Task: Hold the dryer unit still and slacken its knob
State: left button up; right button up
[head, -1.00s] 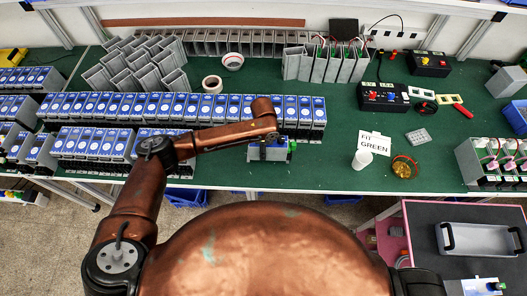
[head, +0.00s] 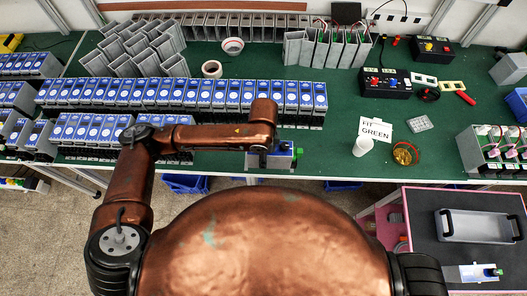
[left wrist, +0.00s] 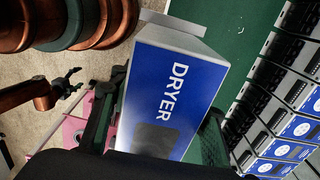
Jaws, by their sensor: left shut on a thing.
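The dryer unit (head: 284,160) is a small grey box with a blue face and a green knob (head: 298,152) on its right end. In the head view it is at the front edge of the green bench, partly hidden by my left arm. In the left wrist view its blue face reads DRYER (left wrist: 185,85), and the green knob does not show. My left gripper (head: 262,158) is shut on the unit, with one dark finger on each side of it in the left wrist view (left wrist: 160,120).
Rows of similar blue-faced units (head: 180,92) stand behind my left arm. A FIT GREEN sign (head: 372,129), a white cup (head: 363,146) and an amber dish (head: 405,154) are to the right. A dark-topped cart (head: 422,215) holds a grey tray (head: 480,228) and another unit (head: 478,272).

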pick_arm(q)
jog(key=shift+w, duration=0.1)
jog(key=w+p, duration=0.1)
jog(key=w, duration=1.3)
jog(key=shift+a, duration=0.3)
dwell(0.5)
jog(key=shift+f, duration=0.1)
jog(key=shift+s+f+b, duration=0.1)
jog(key=shift+f+b, duration=1.85)
jog(key=shift+f, duration=4.45)
